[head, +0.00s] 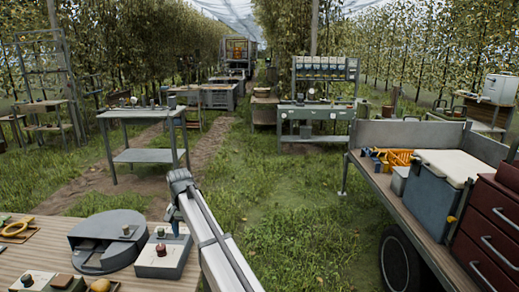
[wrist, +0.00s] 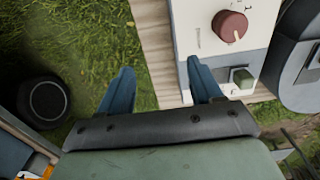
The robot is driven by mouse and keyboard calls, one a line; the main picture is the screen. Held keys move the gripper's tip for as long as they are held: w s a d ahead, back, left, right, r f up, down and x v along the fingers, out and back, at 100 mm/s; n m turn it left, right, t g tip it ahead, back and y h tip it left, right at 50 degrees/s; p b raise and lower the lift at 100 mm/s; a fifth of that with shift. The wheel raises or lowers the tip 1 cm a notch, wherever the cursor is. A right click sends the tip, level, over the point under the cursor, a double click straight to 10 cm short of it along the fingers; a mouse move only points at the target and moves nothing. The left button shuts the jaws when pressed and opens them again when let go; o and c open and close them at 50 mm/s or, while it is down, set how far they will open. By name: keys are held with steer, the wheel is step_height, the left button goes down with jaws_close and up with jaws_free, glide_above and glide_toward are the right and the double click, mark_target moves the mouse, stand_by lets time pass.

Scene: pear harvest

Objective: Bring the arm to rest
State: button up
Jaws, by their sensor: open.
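My gripper (wrist: 160,82) shows in the wrist view with its two blue fingers spread apart and nothing between them. It is over the edge of the wooden table, with grass below. The control box (wrist: 228,38) with a red knob (wrist: 230,25) and a green button lies close by the right finger; I cannot tell whether they touch. In the head view my arm reaches up from the bottom centre, beside the control box (head: 164,258). The fingers cannot be made out there.
The wooden table (head: 40,250) holds a grey rounded machine (head: 100,240) and several small items. A cart (head: 400,200) with a cooler box (head: 437,185) and red drawers (head: 490,235) stands at right. Grass (head: 290,215) lies open between them. A green bench (head: 315,112) stands farther back.

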steer(key=s+d+f, duration=0.3)
steer(key=d+f, duration=0.7)
steer(key=d, duration=0.3)
steer(key=s+d+f, duration=0.3)
steer(key=d+f, duration=0.6)
steer(key=d, duration=0.4)
steer(key=s+d+f, duration=0.6)
steer(key=s+d, duration=0.2)
steer(key=d, duration=0.1)
steer(key=s+d+f, duration=0.5)
steer(key=s+d, duration=0.3)
steer(key=d, duration=0.2)
steer(key=s+f+g, duration=0.3)
steer(key=s+f, duration=0.7)
steer(key=s, duration=0.4)
steer(key=s+f+g, duration=0.3)
steer(key=s+f, duration=0.7)
steer(key=s, duration=0.4)
steer(key=shift+s+a+f+g, duration=0.2)
steer(key=shift+a+f+g, duration=0.1)
steer(key=shift+f+g, duration=0.1)
